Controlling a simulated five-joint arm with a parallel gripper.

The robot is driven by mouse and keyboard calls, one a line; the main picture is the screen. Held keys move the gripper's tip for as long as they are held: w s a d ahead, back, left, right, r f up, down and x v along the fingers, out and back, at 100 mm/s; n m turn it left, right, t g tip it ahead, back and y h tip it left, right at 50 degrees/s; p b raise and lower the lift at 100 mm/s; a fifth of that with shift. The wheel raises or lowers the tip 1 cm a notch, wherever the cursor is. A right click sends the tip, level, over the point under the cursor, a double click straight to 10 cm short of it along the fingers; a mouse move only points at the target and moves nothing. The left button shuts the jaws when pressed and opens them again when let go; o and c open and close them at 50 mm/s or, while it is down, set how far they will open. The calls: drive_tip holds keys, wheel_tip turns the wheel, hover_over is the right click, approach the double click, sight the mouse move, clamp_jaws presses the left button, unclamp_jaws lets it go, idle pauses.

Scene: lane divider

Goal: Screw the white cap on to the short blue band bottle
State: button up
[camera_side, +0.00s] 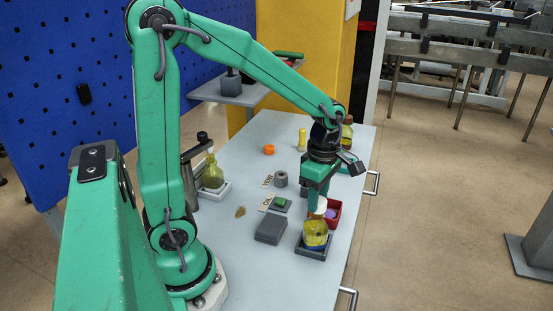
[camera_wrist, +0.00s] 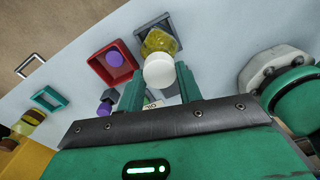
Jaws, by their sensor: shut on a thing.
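My gripper (camera_side: 317,203) is shut on the white cap (camera_side: 321,206). In the wrist view the cap (camera_wrist: 159,70) sits at the tips of my two green fingers (camera_wrist: 158,90). The short bottle (camera_side: 315,234), with yellow contents and a blue band low down, stands upright in a dark grey square holder (camera_side: 311,253). The cap is above the bottle's top, and I cannot tell whether they touch. In the wrist view the bottle (camera_wrist: 158,42) shows just beyond the cap, which hides part of it, including its mouth.
A red tray (camera_side: 334,219) with a purple thing is close behind the bottle. A grey block (camera_side: 270,231) and a green-topped block (camera_side: 281,203) lie to its left. An orange cap (camera_side: 269,149), a grey cylinder (camera_side: 280,179) and another yellow bottle (camera_side: 212,174) stand farther off.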

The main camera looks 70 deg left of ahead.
drive_tip(key=shift+f, duration=0.5)
drive_tip(key=o, duration=1)
drive_tip(key=shift+o, duration=0.2)
drive_tip(key=shift+r, duration=0.1)
drive_tip(key=shift+r, duration=3.85)
